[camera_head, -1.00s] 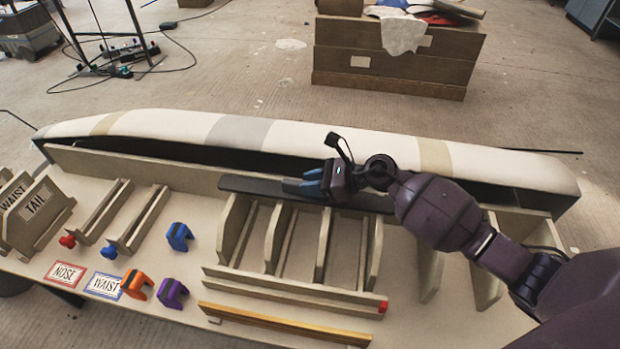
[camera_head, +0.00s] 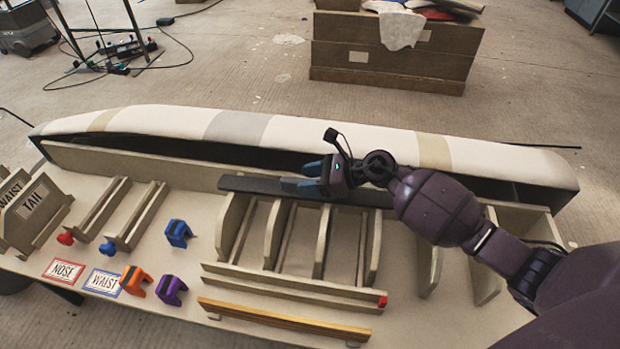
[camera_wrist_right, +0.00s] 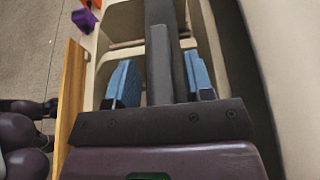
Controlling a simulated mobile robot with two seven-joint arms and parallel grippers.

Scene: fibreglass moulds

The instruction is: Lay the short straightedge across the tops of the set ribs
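A dark flat straightedge (camera_head: 255,185) lies across the rear tops of several set ribs (camera_head: 325,240) in the head view, apparently resting on them. My right gripper (camera_head: 305,176) is at its middle, with blue fingertips spread. In the right wrist view the straightedge (camera_wrist_right: 160,65) runs between the two blue fingers, with a gap on each side. The right gripper (camera_wrist_right: 160,85) is open around it. The ribs' right ends are partly hidden by my right arm. My left gripper is not in view.
A long pale mould (camera_head: 290,135) runs behind the ribs. A wooden strip (camera_head: 285,318) lies along the front. Blue (camera_head: 178,232), orange (camera_head: 135,280) and purple (camera_head: 171,290) clamps sit left of the ribs, near the NOSE (camera_head: 64,270) and WAIST (camera_head: 104,283) cards.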

